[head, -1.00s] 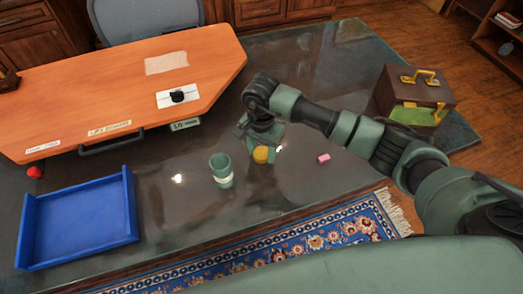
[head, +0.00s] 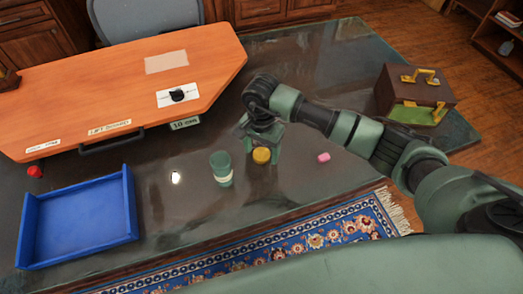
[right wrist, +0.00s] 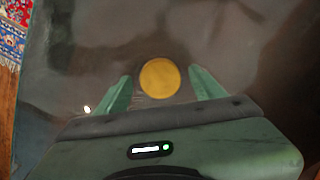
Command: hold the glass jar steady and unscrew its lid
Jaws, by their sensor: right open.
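A round yellow lid (head: 261,155) shows on the dark glossy table top, just below my right gripper (head: 265,147). The jar's glass under it hardly shows. In the right wrist view the lid (right wrist: 160,78) is a yellow disc between the two green fingers, with a gap on each side. The right gripper is open and reaches down from above; I cannot tell its exact height over the lid.
A green cup-like container (head: 221,170) with a pale band stands just left of the lid. A small pink block (head: 323,157) lies to the right. A blue tray (head: 78,220) is at left, an orange panel (head: 120,80) behind, a brown case (head: 414,95) at far right.

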